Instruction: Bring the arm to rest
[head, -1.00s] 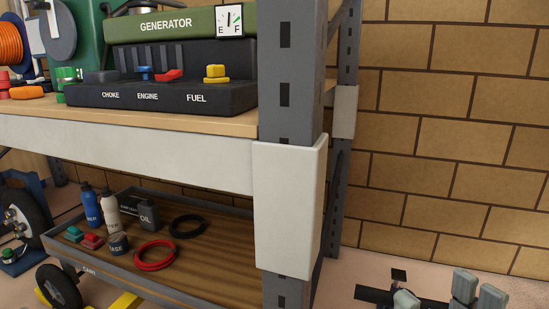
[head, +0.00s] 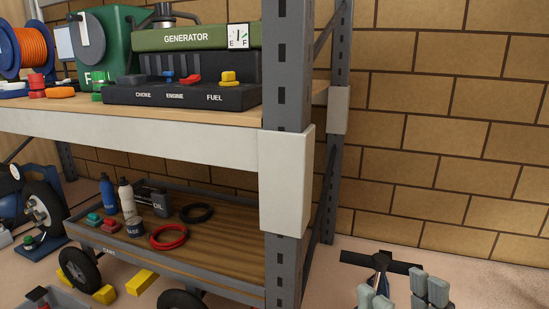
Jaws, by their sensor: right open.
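My right gripper (head: 402,291) shows at the bottom right of the head view, with its pale grey finger pads pointing up. The rest of the right arm is below the picture's edge. My left gripper is not in view.
A rack post with a pale guard (head: 286,180) stands left of the right gripper. The rack's shelf holds a generator panel (head: 185,93). A cart (head: 185,272) stands below. A dark T-shaped thing (head: 380,262) shows just behind the gripper. A block wall (head: 450,140) is behind.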

